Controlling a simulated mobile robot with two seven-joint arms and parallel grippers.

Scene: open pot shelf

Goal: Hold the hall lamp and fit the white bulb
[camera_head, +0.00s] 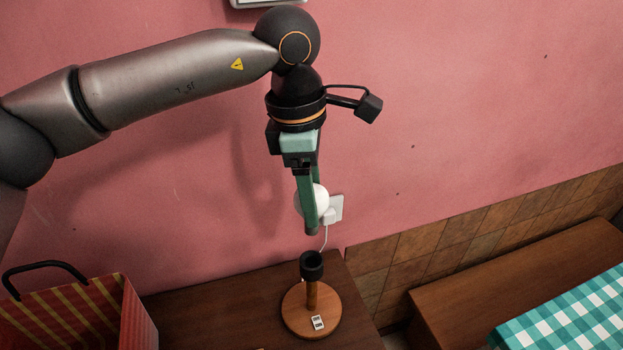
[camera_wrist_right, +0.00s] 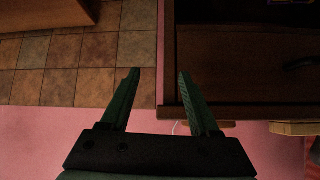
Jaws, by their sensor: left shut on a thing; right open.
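The hall lamp (camera_head: 312,292) stands upright on the dark wooden table, with a round wooden base, a short post and a black socket (camera_head: 312,262) on top. My left gripper (camera_head: 312,226) points down and is shut on the white bulb (camera_head: 322,198), which is partly hidden behind a green finger. The bulb is above the socket, with a clear gap between them. My right gripper (camera_wrist_right: 158,80) shows only in the right wrist view, open and with nothing between its fingers. I cannot tell the lamp for sure in that view.
A striped red and gold bag (camera_head: 75,312) with a black handle is at the lower left. A white wall socket (camera_head: 337,208) with a cable is behind the bulb. A wooden bench (camera_head: 500,280) and a checked cloth (camera_head: 570,315) are at the right. The table's bare top (camera_head: 215,305) is left of the lamp.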

